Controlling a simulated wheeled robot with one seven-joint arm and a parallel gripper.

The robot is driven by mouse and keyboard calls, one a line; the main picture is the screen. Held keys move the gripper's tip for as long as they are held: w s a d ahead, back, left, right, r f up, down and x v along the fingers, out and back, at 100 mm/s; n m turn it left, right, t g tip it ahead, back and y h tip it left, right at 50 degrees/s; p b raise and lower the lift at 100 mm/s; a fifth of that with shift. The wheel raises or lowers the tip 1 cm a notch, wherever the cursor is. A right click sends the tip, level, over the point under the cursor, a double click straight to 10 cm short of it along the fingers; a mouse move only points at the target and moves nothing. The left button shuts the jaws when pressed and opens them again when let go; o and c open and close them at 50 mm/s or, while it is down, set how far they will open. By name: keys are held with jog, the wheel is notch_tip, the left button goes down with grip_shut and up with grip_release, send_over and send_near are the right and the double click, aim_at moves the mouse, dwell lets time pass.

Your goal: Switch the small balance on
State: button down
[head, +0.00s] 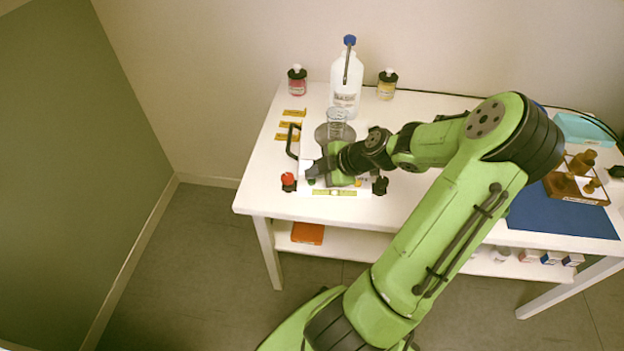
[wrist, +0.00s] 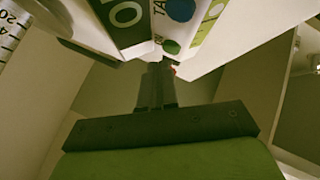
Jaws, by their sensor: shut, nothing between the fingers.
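The small white balance (head: 308,153) stands near the table's left front, with a round pan (head: 320,140) and a clear glass vessel (head: 337,121) on it. My gripper (head: 313,172) is shut and empty at the balance's front panel and hides part of it. In the wrist view, the closed fingertips (wrist: 158,68) point at the panel, just below a green round button (wrist: 171,46) with partly hidden lettering. A larger blue button (wrist: 181,8) with cut-off lettering lies above it. A dark display (wrist: 126,14) is to their left. I cannot tell whether the fingertips touch the panel.
A large white bottle with a blue cap (head: 346,92) stands behind the balance, between a pink bottle (head: 297,82) and a yellow bottle (head: 387,86). Yellow labels (head: 289,124) lie at the left. A blue mat (head: 560,217) and a brown bottle tray (head: 577,190) are at the right.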

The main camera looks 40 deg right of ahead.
aim_at(315, 183)
dwell(0.6)
jog(key=shift+f+b, duration=0.55)
jog(key=shift+b, duration=0.1)
jog(key=shift+r, duration=0.15)
jog(key=shift+r+p, duration=0.3)
jog(key=shift+r, duration=0.1)
notch_tip(315, 183, up, 6)
jog(key=p, duration=0.4)
